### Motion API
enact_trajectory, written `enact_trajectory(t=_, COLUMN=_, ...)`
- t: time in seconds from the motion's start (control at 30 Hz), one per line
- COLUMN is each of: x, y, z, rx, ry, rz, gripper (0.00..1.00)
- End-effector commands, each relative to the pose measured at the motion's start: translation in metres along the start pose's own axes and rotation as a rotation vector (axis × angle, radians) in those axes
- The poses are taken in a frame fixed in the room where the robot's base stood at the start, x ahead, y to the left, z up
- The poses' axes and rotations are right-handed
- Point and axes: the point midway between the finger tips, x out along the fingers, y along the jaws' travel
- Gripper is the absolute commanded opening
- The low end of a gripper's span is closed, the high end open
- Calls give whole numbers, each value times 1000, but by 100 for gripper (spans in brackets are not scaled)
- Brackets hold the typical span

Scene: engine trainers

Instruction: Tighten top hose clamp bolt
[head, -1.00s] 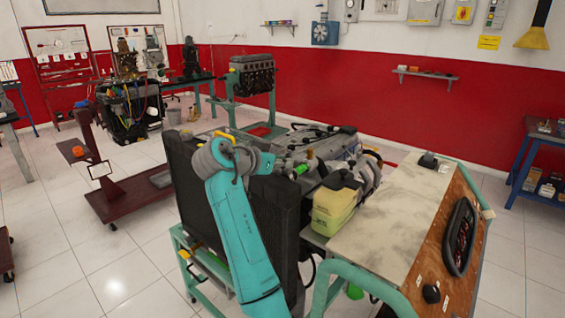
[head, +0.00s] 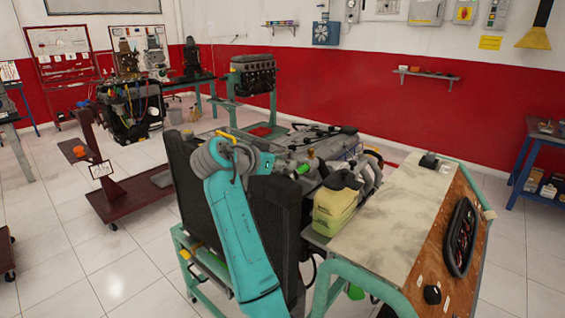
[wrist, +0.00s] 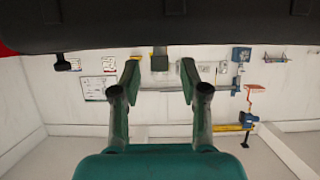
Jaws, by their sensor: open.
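The engine trainer stands ahead of me in the head view, with a black radiator (head: 278,205) at its near side and the engine (head: 335,150) behind. My teal arm reaches up in front of the radiator and hides part of it. My gripper (wrist: 161,75) is open and empty in the wrist view, its two dark green fingers apart. A dark edge (wrist: 150,22) crosses the top of that view, just beyond the fingertips; I cannot tell whether they touch it. I cannot make out the top hose clamp or its bolt in either view.
A yellowish reservoir (head: 334,207) and a control panel (head: 462,236) on a teal frame stand right of the radiator. A dark red stand (head: 130,195) is at left. The tiled floor (head: 90,250) at front left is clear.

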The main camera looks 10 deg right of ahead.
Motion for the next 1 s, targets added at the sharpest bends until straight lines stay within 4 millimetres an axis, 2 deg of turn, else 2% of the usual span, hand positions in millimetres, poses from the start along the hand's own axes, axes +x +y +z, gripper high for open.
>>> enact_trajectory(t=0.17, x=-25, y=-1, z=0, rx=0, ry=0, rz=-4, gripper=45)
enact_trajectory(t=0.4, x=-73, y=-1, z=0, rx=1, ry=0, rz=-3, gripper=45)
enact_trajectory(t=0.6, x=-103, y=-1, z=0, rx=1, ry=0, rz=-2, gripper=45)
enact_trajectory(t=0.8, x=-115, y=0, z=1, rx=0, ry=-1, rz=0, gripper=45)
enact_trajectory(t=1.0, x=-116, y=0, z=0, rx=0, ry=-1, rz=0, gripper=45)
